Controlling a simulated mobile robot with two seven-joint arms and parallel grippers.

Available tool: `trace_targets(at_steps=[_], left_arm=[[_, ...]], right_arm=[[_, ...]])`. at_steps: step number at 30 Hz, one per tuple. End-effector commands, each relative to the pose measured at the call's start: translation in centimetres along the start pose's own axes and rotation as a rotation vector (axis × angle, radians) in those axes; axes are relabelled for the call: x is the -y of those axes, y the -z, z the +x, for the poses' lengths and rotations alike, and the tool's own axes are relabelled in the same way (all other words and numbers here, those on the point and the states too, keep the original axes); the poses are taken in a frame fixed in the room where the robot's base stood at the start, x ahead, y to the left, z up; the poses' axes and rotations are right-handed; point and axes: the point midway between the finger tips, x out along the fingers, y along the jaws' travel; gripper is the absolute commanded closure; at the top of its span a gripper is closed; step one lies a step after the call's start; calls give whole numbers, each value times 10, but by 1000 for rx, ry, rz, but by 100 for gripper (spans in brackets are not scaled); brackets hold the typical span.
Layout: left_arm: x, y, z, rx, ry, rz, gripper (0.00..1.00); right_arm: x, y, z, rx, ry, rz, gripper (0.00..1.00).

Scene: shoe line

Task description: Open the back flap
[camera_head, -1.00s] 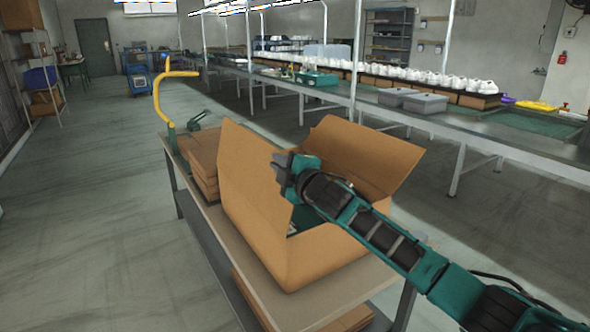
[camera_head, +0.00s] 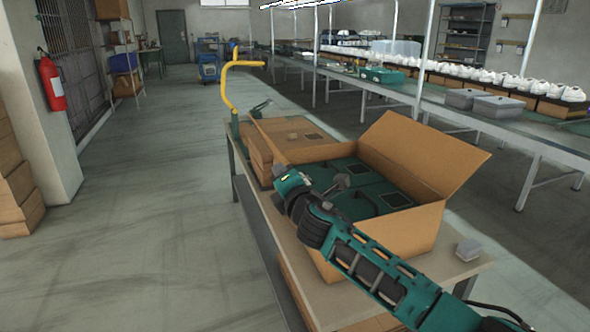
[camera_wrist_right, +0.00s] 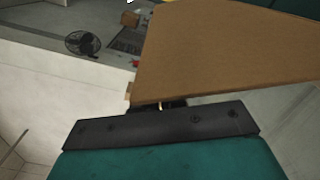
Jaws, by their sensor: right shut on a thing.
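An open cardboard box (camera_head: 415,229) stands on the table, with dark green items (camera_head: 360,185) inside. Its right flap (camera_head: 420,155) stands up and leans outward. My right gripper (camera_head: 284,190) is at the box's left side. In the right wrist view, a brown cardboard flap (camera_wrist_right: 215,50) rises from between the jaws (camera_wrist_right: 165,104), which are shut on its edge. In the head view my gripper and arm hide part of the box's left side, so the held edge is unclear. My left gripper is out of view.
The table (camera_head: 440,267) has a small grey block (camera_head: 468,249) at its right. A cardboard stack (camera_head: 259,158) and a yellow curved post (camera_head: 226,85) stand at the far end. A conveyor line (camera_head: 480,128) with white shoes runs behind.

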Motion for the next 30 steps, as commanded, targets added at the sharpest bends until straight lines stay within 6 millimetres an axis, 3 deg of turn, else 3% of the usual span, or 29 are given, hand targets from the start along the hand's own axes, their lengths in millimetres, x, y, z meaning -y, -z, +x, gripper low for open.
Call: trace_targets(at_steps=[19,20,24,27,30], left_arm=[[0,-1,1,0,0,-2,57],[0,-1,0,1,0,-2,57],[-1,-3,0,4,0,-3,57],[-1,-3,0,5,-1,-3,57],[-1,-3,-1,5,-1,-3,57]], right_arm=[[0,10,0,-2,-3,-55,100],[0,10,0,-2,-3,-55,89],[0,10,0,-1,-2,-54,75],[1,10,0,-1,-2,-54,68],[1,10,0,-1,-1,-54,68]])
